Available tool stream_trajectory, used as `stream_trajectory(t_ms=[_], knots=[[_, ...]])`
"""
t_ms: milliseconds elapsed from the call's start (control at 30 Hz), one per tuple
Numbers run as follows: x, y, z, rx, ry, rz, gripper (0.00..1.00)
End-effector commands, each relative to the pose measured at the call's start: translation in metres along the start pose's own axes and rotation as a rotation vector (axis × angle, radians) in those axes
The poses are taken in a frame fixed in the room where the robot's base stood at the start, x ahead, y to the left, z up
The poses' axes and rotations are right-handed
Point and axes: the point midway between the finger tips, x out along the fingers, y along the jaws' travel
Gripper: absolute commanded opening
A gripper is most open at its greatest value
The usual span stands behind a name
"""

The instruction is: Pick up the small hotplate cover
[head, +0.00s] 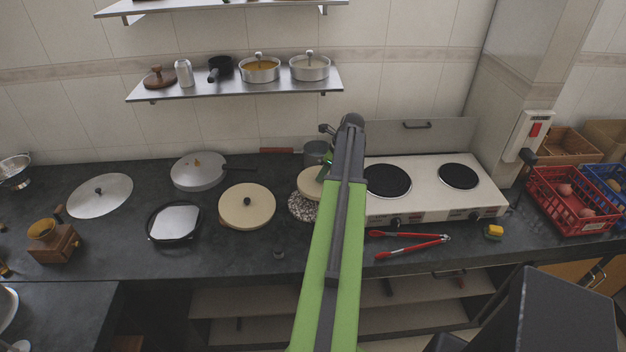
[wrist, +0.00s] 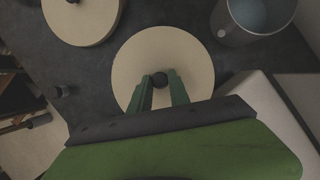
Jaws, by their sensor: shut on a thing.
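The small hotplate cover (wrist: 190,52) is a cream disc with a black knob, in the middle of the wrist view. In the head view the cover (head: 307,182) is partly hidden behind my arm, at the left of the hotplate. My gripper (wrist: 160,80) is over the cover, its green fingers on either side of the black knob and shut on it. I cannot tell whether the cover is clear of what is below it. A larger cream cover (head: 247,206) with a dark knob lies to the left.
A speckled round thing (head: 301,208) shows just below the small cover. A grey pot (head: 315,152) stands behind. The two-plate hotplate (head: 425,195) is on the right, with red tongs (head: 410,249) in front. A pan with a lid (head: 198,171) stands at the back left.

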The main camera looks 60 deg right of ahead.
Motion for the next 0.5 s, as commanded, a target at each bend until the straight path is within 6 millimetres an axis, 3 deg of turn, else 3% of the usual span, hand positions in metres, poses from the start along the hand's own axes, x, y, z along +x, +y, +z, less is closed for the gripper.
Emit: stream_trajectory(t_ms=[33, 200, 500], knots=[[-0.015, -0.013, 0.0, 0.003, 0.0, 0.0, 0.0], [-0.039, -0.041, -0.009, 0.002, 0.0, 0.0, 0.0], [-0.057, -0.063, -0.019, 0.0, 0.0, 0.0, 0.0]])
